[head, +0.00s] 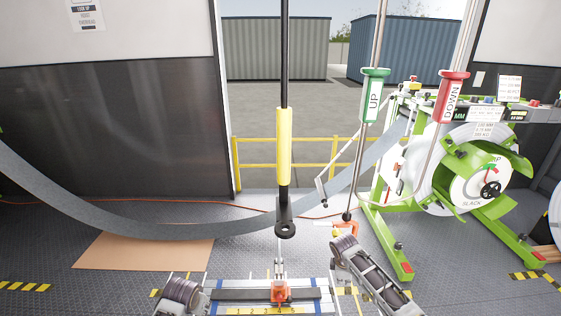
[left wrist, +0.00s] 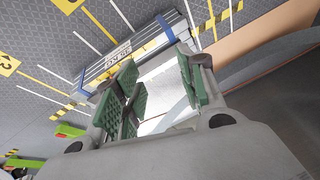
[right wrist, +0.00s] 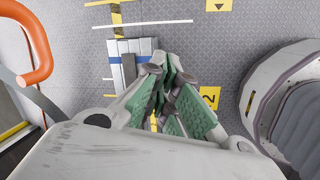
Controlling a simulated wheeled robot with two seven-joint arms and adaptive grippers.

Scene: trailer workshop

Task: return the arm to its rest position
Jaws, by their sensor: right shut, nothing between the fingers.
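My right gripper (right wrist: 172,82) shows in the right wrist view with its green-padded fingers closed together and nothing between them. It is above the grey floor, with a blue-strapped bundle of flat metal pieces beyond its tips. My left gripper (left wrist: 160,88) shows in the left wrist view with its green pads apart and a pale surface visible between them; I see nothing held. In the head view my two arms come in low at the bottom, and their fingers are hard to make out there.
A black rod with a yellow sleeve (head: 284,145) hangs in the centre. Green UP (head: 374,95) and red DOWN (head: 452,98) handles hang right of it. A green-framed reel machine (head: 480,185) stands at right. A grey strip (head: 100,212) sags across the left. Cardboard (head: 145,252) lies on the floor.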

